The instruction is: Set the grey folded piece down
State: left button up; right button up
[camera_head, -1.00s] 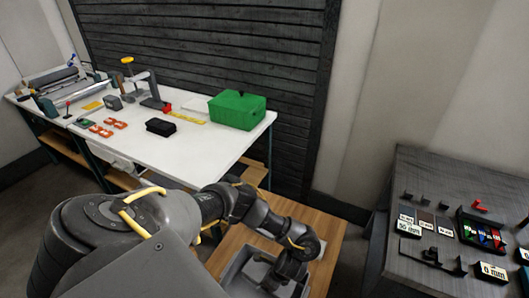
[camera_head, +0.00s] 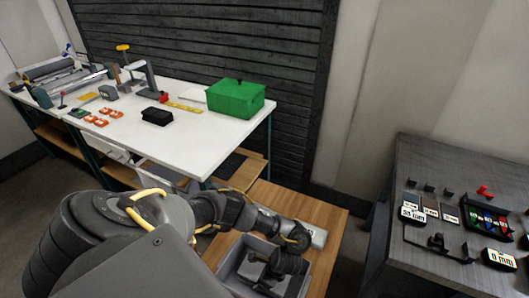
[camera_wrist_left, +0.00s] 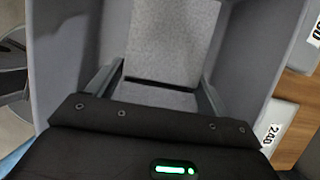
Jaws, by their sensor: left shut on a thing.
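The grey folded piece (camera_wrist_left: 172,42) is a speckled light-grey slab with a dark crease across it, seen in the left wrist view. My left gripper (camera_wrist_left: 160,92) is shut on it, one finger at each side. In the head view my left gripper (camera_head: 264,270) is down at a grey open bin (camera_head: 232,264) on a wooden table. The bin's walls surround the piece in the wrist view. Whether the piece touches the bin floor cannot be told. The piece is not clear in the head view. My right gripper is not in view.
A label reading 200 (camera_wrist_left: 268,133) shows beside the bin. A white workbench (camera_head: 185,140) with a green box (camera_head: 235,99) stands behind. A dark table (camera_head: 430,165) with small parts is at the right.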

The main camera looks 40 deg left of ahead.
pick_arm(q)
notch_tip(320, 180, down, 4)
jog(key=shift+r+b, duration=0.25)
jog(key=shift+b, duration=0.75)
jog(key=shift+r, duration=0.15)
jog(key=o, duration=1.1)
jog(key=p+v, duration=0.9)
jog(key=v, duration=0.2)
jog(key=shift+r, duration=0.1)
jog(key=shift+w+d+r, duration=0.1)
jog(key=shift+d+r, duration=0.15)
jog(key=shift+r, duration=0.1)
